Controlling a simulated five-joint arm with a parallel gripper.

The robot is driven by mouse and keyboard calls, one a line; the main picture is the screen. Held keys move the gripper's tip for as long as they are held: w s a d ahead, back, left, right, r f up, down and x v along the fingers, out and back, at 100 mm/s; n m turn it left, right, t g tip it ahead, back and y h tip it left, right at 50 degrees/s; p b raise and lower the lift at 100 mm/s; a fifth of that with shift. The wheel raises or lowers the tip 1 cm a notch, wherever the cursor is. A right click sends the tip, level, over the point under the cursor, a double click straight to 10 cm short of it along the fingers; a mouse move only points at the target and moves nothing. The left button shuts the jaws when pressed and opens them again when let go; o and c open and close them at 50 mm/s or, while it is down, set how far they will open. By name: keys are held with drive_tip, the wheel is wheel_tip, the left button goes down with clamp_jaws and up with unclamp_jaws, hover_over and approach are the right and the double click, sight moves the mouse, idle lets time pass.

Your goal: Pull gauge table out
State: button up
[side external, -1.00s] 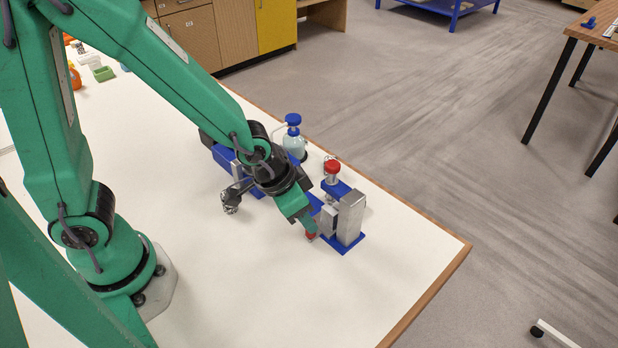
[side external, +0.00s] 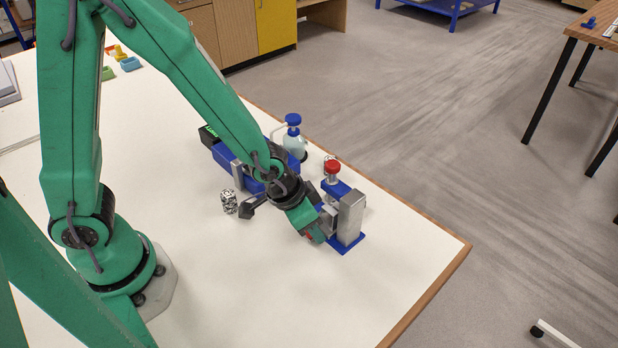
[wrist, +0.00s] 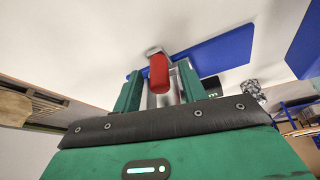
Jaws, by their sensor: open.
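The gauge stand has a grey metal block (side external: 352,216) on a blue base (side external: 347,247), at the right part of the bench. A red-topped knob (side external: 332,166) rises behind it. A red handle (wrist: 159,74) with a silver end shows in the wrist view, between the two green fingers of my gripper (wrist: 160,88). In the side view my gripper (side external: 317,234) is low at the near left side of the block and hides much of the table part. The jaws are open around the handle. I cannot tell whether a finger touches it.
A blue-capped bottle (side external: 294,139) and a blue device (side external: 232,160) stand behind my arm. A speckled cylinder (side external: 228,201) stands to the left of my gripper. The white bench (side external: 265,290) is clear in front, up to its wooden edge.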

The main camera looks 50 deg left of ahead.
clamp_jaws()
drive_tip(key=shift+y, duration=0.4)
drive_tip(key=shift+a, duration=3.8)
unclamp_jaws()
drive_tip(key=shift+s+r, duration=0.1)
drive_tip(key=shift+r, duration=0.15)
drive_tip(key=v, duration=0.7)
drive_tip(key=shift+s, duration=0.15)
drive_tip(key=shift+r, duration=0.15)
